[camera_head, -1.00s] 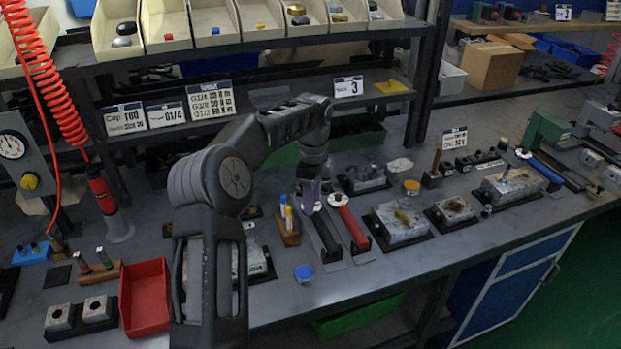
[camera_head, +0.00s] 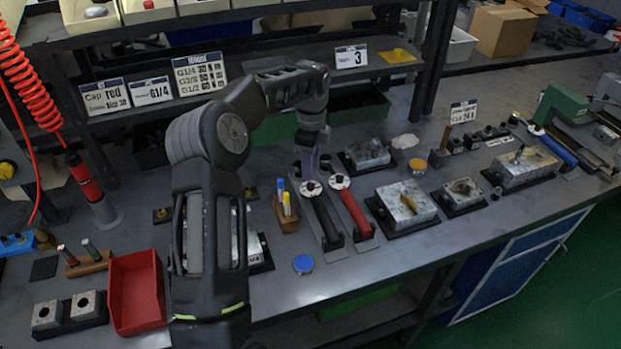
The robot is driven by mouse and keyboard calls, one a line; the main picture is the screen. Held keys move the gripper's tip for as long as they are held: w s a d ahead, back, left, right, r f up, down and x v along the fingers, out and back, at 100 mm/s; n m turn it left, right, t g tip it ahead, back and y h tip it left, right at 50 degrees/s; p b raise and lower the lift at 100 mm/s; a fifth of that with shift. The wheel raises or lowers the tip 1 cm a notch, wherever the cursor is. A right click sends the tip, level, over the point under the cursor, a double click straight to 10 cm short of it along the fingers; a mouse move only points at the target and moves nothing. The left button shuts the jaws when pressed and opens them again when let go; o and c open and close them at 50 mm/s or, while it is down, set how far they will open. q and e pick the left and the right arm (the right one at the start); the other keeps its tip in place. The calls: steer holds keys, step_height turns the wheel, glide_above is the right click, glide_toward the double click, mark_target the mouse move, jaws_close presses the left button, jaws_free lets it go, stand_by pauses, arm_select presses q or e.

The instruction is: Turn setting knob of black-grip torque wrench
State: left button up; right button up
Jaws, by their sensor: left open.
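The black-grip torque wrench (camera_head: 327,222) lies on the bench in a holder, its grip toward the front edge. Its round white setting knob (camera_head: 311,188) with a dark centre is at the far end. A red-grip torque wrench (camera_head: 355,212) lies just right of it, with a similar white knob (camera_head: 340,181). My left gripper (camera_head: 311,170) points down just above and behind the black-grip wrench's knob. Its fingers are apart and nothing shows between them. I cannot tell whether a fingertip touches the knob. My right gripper is not in view.
A wooden block with yellow and blue pens (camera_head: 286,212) stands left of the wrenches. A blue-topped round tin (camera_head: 303,264) sits in front. Metal valve blocks (camera_head: 405,203) stand to the right. A red tray (camera_head: 136,292) is at the front left. Shelving rises behind.

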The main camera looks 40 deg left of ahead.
mark_target(311, 184)
arm_select(q)
steer(key=shift+f+p, duration=0.5)
steer(key=shift+f, duration=2.3)
steer(key=shift+c, duration=0.5)
jaws_close()
